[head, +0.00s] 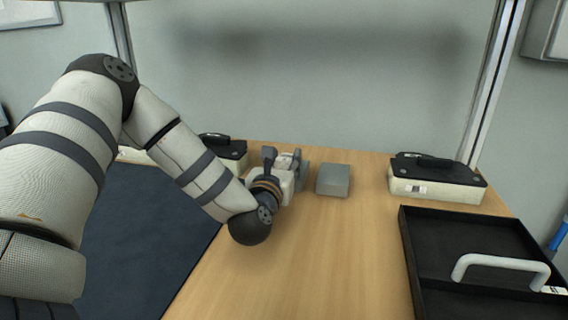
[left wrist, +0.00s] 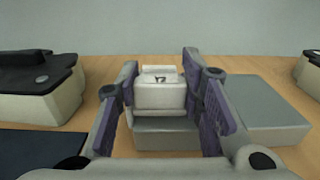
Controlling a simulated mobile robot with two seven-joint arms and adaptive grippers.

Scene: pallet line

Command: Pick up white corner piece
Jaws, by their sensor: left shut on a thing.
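The white corner piece (left wrist: 160,97) is a small pale block with a dark mark on top. It sits between the two purple-padded fingers of my left gripper (left wrist: 163,105), which is shut on it. A grey block (left wrist: 166,138) lies directly below the piece; I cannot tell whether they touch. In the head view, my left gripper (head: 284,158) is at the back middle of the table, and my arm and wrist hide most of the piece. My right gripper is not in view.
Another grey block (head: 334,179) lies just right of the gripper. A white box with a black top (head: 437,190) stands at the back right, and a similar one (head: 236,149) at the back left. A black tray (head: 420,270) is front right, a dark mat (head: 140,235) left. The wooden table's front middle is clear.

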